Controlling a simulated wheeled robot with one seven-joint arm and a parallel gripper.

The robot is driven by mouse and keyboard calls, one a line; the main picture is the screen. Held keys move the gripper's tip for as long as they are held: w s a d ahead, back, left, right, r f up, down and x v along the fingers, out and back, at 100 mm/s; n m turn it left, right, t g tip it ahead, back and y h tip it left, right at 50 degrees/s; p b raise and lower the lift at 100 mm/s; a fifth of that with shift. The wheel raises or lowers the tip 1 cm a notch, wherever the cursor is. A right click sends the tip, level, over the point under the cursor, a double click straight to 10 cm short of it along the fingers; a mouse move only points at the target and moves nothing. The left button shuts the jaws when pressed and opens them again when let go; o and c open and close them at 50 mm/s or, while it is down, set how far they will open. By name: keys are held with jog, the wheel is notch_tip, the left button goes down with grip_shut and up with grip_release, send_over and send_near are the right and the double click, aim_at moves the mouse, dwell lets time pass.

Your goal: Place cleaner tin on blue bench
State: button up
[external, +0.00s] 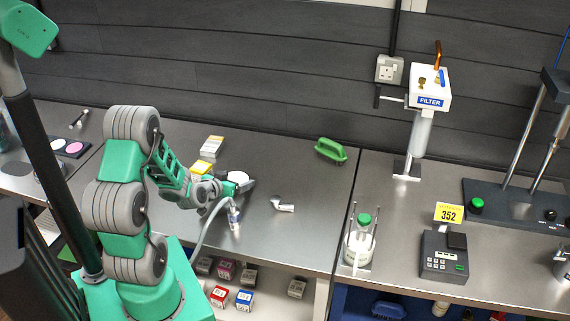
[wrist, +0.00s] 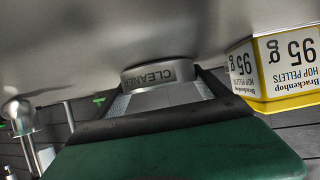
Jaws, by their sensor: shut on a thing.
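The cleaner tin (wrist: 150,75) is a low, round, silvery tin with a dark CLEANER label, upside down in the wrist view. My gripper (wrist: 160,97) is shut on it. In the external view the tin's pale round top (external: 238,177) shows at the end of my gripper (external: 230,187), over the left steel bench. I cannot tell whether the tin touches the bench top. The right steel bench (external: 400,271) has a blue interior below its top, which fits the blue bench.
Hop pellet boxes (external: 202,167) stand close beside my gripper; one (wrist: 282,70) is near the tin. A green brush (external: 330,150) lies behind. On the right bench stand a green-capped bottle (external: 362,235), a 352 device (external: 444,256) and a filter (external: 421,130); free steel lies between them.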

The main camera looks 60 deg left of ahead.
jog(key=shift+r, duration=0.1)
jog(key=c, duration=0.8)
